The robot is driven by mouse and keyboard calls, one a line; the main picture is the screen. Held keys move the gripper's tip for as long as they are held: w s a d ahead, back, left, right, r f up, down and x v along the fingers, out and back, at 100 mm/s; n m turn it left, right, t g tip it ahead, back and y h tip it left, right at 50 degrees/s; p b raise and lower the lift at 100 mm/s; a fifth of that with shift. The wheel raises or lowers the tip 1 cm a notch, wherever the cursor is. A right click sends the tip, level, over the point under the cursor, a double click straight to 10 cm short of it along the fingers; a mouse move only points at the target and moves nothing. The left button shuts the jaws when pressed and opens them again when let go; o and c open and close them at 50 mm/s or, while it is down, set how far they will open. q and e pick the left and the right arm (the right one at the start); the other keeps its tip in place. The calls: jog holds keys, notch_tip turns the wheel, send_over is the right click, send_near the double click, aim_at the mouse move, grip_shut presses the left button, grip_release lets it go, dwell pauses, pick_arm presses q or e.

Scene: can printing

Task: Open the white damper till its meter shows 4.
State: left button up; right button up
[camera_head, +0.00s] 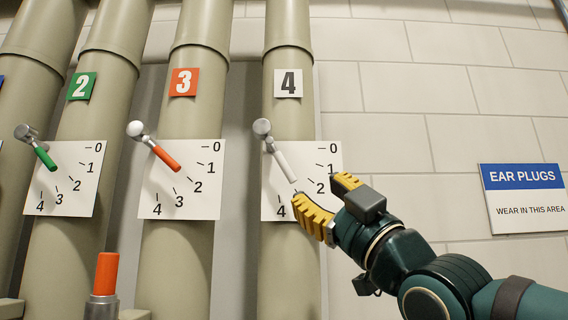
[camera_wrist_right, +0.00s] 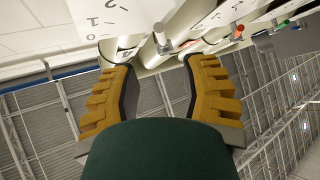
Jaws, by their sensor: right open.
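The white damper lever (camera_head: 282,163) sits on the pipe marked 4, with its grey pivot (camera_head: 262,128) at the upper left of its white meter plate (camera_head: 302,150). The lever slants down to the right, below the 2 mark and about toward where 3 would be; that mark is hidden behind my right gripper. The 4 mark shows lower left. My right gripper (camera_head: 315,190) is open just past the lever's lower end, with no clear grip on it. In the right wrist view its fingers (camera_wrist_right: 160,66) are spread, with nothing held between them. My left gripper is out of view.
An orange damper lever (camera_head: 165,157) on pipe 3 and a green one (camera_head: 45,156) on pipe 2 stand to the left. An orange-topped post (camera_head: 105,275) rises at lower left. An ear plugs sign (camera_head: 523,197) hangs on the right wall. The wall between is bare.

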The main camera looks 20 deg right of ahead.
aim_at(289, 170)
jog(key=p+x, duration=0.3)
jog(key=x, duration=0.7)
jog(key=shift+w+a, duration=0.15)
jog(key=shift+w, duration=0.15)
jog(key=shift+c, duration=0.3)
grip_shut()
